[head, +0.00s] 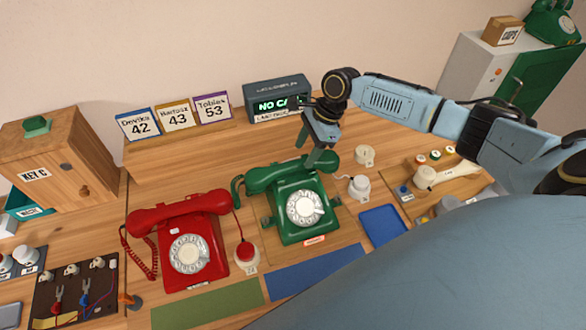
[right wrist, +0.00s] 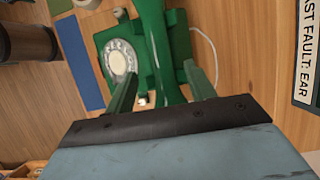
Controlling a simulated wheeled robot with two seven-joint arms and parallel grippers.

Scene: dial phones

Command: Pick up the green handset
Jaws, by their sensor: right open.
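The green handset (head: 272,176) lies across the top of the green dial phone (head: 290,232) on the desk. My right gripper (head: 318,158) is open above the right end of this handset. In the right wrist view the handset (right wrist: 156,40) runs between the two spread fingers of my right gripper (right wrist: 160,73). I see no clear contact between fingers and handset. The phone's white dial (right wrist: 120,56) shows left of the handset there. My left gripper is in neither view.
A red dial phone (head: 186,240) stands to the left, with a red button (head: 245,252) between the phones. A dark display box (head: 277,94) stands behind. A white knob (head: 359,187) and a blue tray (head: 383,225) are at the right. Another green phone (head: 552,22) sits at the far upper right.

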